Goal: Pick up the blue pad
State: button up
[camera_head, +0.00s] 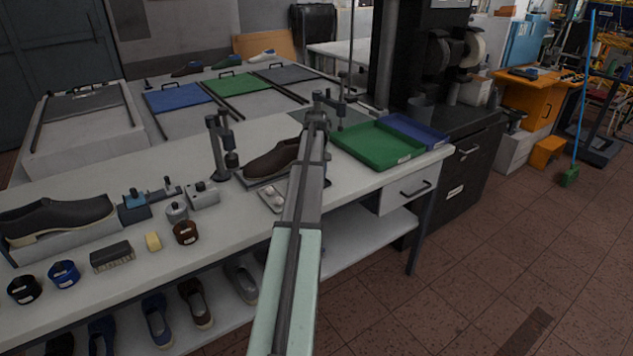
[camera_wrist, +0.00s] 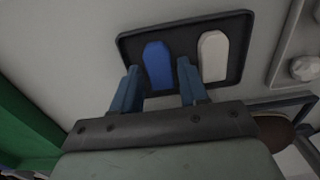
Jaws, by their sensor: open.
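The blue pad (camera_wrist: 158,66) lies in a shallow dark tray (camera_wrist: 236,17) on the light bench top, in the wrist view. A white pad (camera_wrist: 213,56) lies beside it to the right in the same tray. My gripper (camera_wrist: 158,72) is open, with one blue finger on each side of the blue pad's near part. I cannot tell whether the fingers touch the pad or hover above it. In the head view my arm hides the tray and both pads, and the fingers are not clear there.
A green tray (camera_head: 378,145) and a blue tray (camera_head: 416,131) stand to the right on the bench (camera_head: 110,207). A brown shoe (camera_head: 271,160) and a dark clamp stand (camera_head: 221,146) are left of my arm. A small grey plate (camera_head: 272,199) with pale knobs lies close by.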

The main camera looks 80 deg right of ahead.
jog(key=shift+c, duration=0.3)
jog(key=c, duration=0.7)
jog(key=shift+c, duration=0.2)
notch_tip(320, 180, up, 16)
jog(key=w+d+n, duration=1)
jog(key=d+n, duration=0.1)
jog(key=n, duration=0.7)
jog(key=shift+d+r, duration=0.15)
jog(key=shift+r, duration=0.25)
